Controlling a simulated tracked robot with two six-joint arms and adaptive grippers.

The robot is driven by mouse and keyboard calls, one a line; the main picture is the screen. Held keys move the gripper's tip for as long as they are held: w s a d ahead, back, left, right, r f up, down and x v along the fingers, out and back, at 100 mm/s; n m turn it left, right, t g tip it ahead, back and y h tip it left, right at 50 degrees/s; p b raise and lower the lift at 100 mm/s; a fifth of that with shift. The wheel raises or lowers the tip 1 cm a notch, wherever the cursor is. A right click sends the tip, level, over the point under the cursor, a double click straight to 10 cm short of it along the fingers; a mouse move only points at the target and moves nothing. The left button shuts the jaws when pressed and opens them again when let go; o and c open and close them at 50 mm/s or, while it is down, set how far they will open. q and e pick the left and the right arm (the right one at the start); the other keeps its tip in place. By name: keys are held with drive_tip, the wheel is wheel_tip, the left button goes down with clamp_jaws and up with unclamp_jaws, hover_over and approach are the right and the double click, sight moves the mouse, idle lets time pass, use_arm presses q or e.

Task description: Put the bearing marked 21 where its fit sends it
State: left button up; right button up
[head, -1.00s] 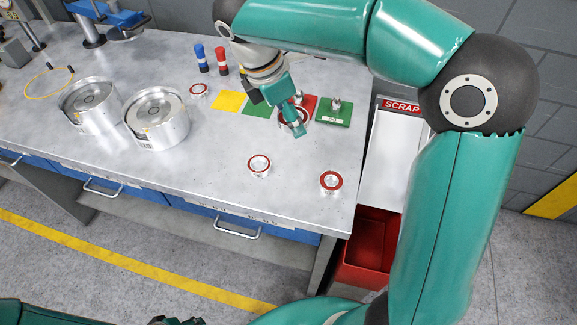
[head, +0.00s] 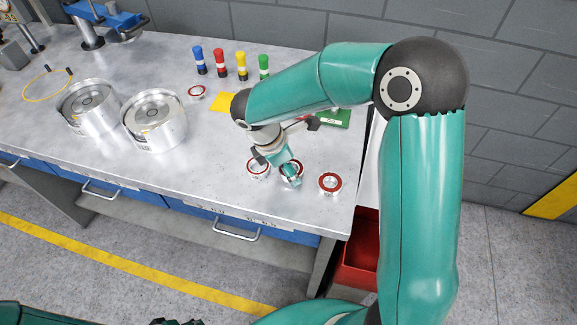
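My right gripper (head: 291,176) is low over the front right of the bench, with its fingers at a red-ringed bearing (head: 285,166). It looks shut on that bearing, which the fingers partly cover. A second red-ringed bearing (head: 252,173) lies just left of it and a third (head: 330,183) to the right. Another small bearing (head: 197,92) lies farther back. No number 21 is legible on any of them. Two silver housings (head: 155,130) (head: 88,115) stand on the left. Of my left gripper, only dark bits (head: 178,322) show at the bottom edge.
A yellow pad (head: 222,102) and a green pad (head: 335,119) show beside my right arm, which hides the area between. Blue, red, yellow and green plugs (head: 241,66) stand behind. A red bin (head: 359,255) is below the bench's right end. The bench front middle is clear.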

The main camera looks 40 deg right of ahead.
drive_tip(key=shift+f+b, duration=0.5)
drive_tip(key=shift+f, duration=0.15)
drive_tip(key=o, duration=1.4)
drive_tip(key=shift+o, duration=0.2)
drive_tip(key=shift+r, duration=0.1)
drive_tip(key=shift+r+p, duration=0.5)
drive_tip(key=v, duration=1.2)
